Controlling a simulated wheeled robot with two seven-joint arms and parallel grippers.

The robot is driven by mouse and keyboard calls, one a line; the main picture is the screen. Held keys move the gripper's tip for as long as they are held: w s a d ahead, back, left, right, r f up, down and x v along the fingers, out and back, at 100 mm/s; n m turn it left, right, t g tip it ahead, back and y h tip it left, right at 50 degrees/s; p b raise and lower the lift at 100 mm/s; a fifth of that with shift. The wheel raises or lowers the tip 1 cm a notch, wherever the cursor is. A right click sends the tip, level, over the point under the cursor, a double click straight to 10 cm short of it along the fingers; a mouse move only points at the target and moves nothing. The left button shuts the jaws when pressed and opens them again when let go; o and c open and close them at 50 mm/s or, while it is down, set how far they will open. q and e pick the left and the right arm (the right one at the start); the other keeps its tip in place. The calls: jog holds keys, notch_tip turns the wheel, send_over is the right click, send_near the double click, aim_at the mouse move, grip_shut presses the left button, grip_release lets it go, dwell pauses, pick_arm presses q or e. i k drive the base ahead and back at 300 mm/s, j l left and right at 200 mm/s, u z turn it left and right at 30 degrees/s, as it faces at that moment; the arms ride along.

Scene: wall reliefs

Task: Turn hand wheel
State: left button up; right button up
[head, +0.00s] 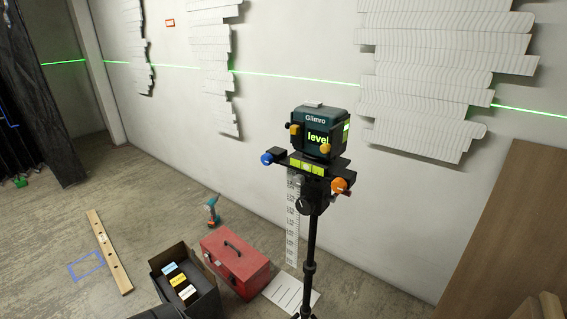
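Two small yellow-orange knobs sit on the level's body. A dark round part (304,205) shows under the mount. I cannot tell which of these is the hand wheel. Neither of my grippers is in view.
A red toolbox (236,262), an open black box (160,262), a drill (212,212) and a wooden spirit level (108,250) are on the floor. White slatted reliefs (440,75) and a green laser line cross the wall. A brown panel (515,220) stands right.

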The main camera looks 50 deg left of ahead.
aim_at(305, 204)
jog(key=u, duration=1.3)
